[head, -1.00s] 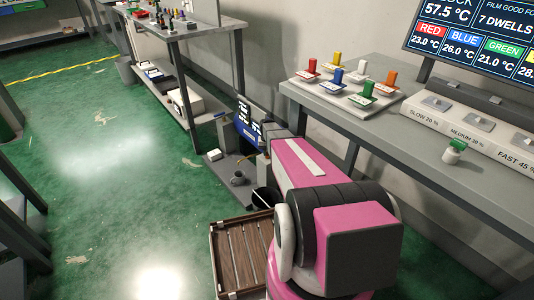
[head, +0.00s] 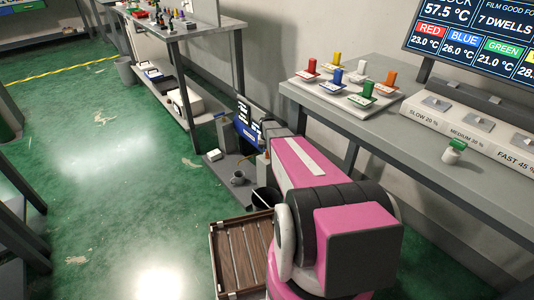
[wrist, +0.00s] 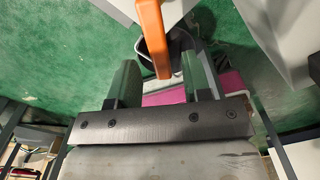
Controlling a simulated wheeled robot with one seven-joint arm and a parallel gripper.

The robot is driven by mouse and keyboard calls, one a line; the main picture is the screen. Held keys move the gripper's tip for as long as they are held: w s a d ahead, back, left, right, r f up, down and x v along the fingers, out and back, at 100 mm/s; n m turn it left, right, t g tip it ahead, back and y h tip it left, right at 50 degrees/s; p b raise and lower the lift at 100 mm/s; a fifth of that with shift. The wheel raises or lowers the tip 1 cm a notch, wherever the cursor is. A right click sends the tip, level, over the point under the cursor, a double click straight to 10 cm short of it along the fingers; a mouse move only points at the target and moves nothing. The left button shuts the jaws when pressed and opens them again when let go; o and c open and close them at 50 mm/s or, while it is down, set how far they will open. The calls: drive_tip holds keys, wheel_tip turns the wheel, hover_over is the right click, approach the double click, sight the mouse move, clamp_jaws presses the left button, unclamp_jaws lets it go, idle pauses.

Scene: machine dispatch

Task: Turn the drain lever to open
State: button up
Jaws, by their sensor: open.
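An orange lever (wrist: 152,32) comes down from the top of the wrist view, its lower end between my gripper's fingers. I take it for the drain lever. My gripper (wrist: 160,64) is open, with one dark finger on each side of the lever and a gap visible on both sides. Whether the lever's end is level with the fingertips in depth I cannot tell. A black bucket (wrist: 179,44) shows behind the lever; it also shows in the head view (head: 264,201). In the head view my pink arm hides the gripper and the lever.
A low unit with a dark screen (head: 247,120) stands on the floor beyond my arm, with a small cup (head: 238,178) by it. A slatted wooden crate (head: 240,262) lies nearby. A grey bench (head: 420,145) is on the right. The green floor on the left is mostly clear.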

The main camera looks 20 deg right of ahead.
sight(267, 154)
wheel_tip(267, 154, up, 10)
drive_tip(key=shift+f, duration=0.2)
drive_tip(key=shift+a, duration=0.1)
drive_tip(key=c, duration=0.8)
drive_tip(key=a+m, duration=0.1)
drive_tip(key=m, duration=0.2)
drive_tip(key=shift+w+a+f+h, duration=0.2)
drive_tip(key=shift+w+a+h, duration=0.1)
drive_tip(key=shift+a+h, duration=0.1)
clamp_jaws()
drive_tip(key=w+a+m+g+h, duration=0.1)
drive_tip(key=w+a+m+h, duration=0.15)
drive_tip(key=a+m, duration=0.9)
drive_tip(key=s+d+f+m, duration=0.2)
drive_tip(key=d+f+m, duration=0.1)
drive_tip(key=d+f, duration=0.6)
drive_tip(key=shift+s+d+f+h, duration=0.25)
drive_tip(key=shift+d+h, duration=0.2)
drive_tip(key=shift+d, duration=0.35)
